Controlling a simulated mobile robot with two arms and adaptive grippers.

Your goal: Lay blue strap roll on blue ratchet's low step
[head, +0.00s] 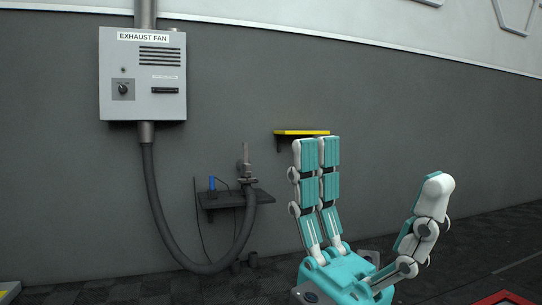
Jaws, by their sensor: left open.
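My left gripper (377,165) stands large in the front right of the head view, fingers pointing up. Its two teal-and-white fingers on the left are spread well apart from the single one on the right, so it is open. Nothing shows between the fingers. I cannot make out a blue strap roll or a blue ratchet with steps in this view. My right gripper is not in view.
A grey exhaust fan box (142,75) hangs on the dark wall, with a hose (158,205) curving down to a small dark shelf (225,201). A small blue object (212,184) stands on that shelf. A yellow ledge (301,132) is behind my fingers.

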